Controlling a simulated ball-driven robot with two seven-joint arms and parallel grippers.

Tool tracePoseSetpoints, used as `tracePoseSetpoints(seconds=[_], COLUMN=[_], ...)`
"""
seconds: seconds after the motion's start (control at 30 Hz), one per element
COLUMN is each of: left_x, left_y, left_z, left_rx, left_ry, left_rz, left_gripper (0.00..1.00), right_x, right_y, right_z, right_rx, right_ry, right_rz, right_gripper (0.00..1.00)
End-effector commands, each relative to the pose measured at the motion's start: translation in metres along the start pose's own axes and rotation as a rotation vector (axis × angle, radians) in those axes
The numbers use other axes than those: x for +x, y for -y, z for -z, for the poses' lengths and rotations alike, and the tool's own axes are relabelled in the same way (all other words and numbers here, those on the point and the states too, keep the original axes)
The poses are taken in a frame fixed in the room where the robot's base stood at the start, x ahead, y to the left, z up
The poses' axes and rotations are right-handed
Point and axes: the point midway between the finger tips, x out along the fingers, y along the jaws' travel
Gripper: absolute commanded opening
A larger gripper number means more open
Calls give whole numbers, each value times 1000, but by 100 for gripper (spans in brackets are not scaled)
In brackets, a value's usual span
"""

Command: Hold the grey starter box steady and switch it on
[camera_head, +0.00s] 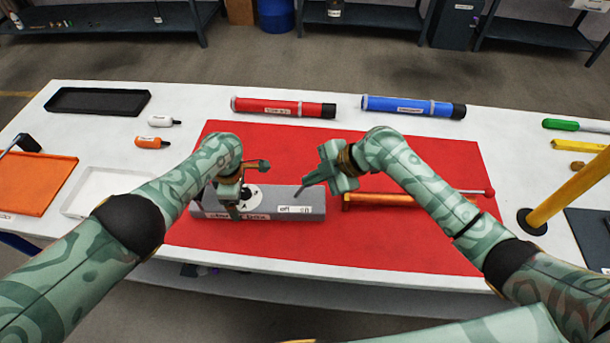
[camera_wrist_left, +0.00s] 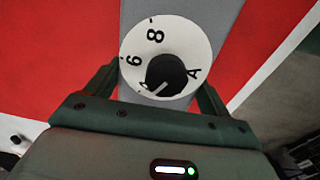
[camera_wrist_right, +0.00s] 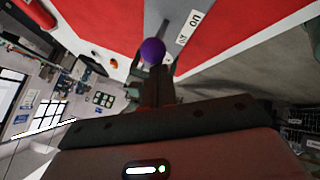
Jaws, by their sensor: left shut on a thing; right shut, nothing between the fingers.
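The grey starter box (camera_head: 262,203) lies near the front edge of the red mat. Its white dial with a black knob (camera_wrist_left: 166,76) faces up in the left wrist view. My left gripper (camera_head: 238,195) is shut across the box at the dial, one finger on each side. My right gripper (camera_head: 306,186) is shut and empty above the box's right end. In the right wrist view a purple ball (camera_wrist_right: 153,50) sits just beyond the closed fingers, near the "on" label (camera_wrist_right: 188,27). I cannot tell whether the fingers touch it.
Red (camera_head: 282,107) and blue (camera_head: 412,106) tubes lie at the back. Small bottles and trays stand left. A yellow post (camera_head: 570,187) stands right.

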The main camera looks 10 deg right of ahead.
Motion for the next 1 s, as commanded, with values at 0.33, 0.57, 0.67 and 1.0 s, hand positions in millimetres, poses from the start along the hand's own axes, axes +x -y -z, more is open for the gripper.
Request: tracePoseSetpoints(seconds=[0.33,0.57,0.67,1.0], left_x=[0,0,0,0], left_y=[0,0,0,0], left_z=[0,0,0,1], left_rx=[6,8,8,4], left_ry=[-2,-3,-3,-3], left_rz=[0,1,1,0], left_gripper=[40,40,40,40], right_x=[0,4,7,-3], right_y=[3,0,-3,-4], right_z=[-4,2,7,37], right_rx=[1,0,1,-6], right_ry=[7,6,4,4], right_rz=[4,5,4,4], right_gripper=[0,0,0,0])
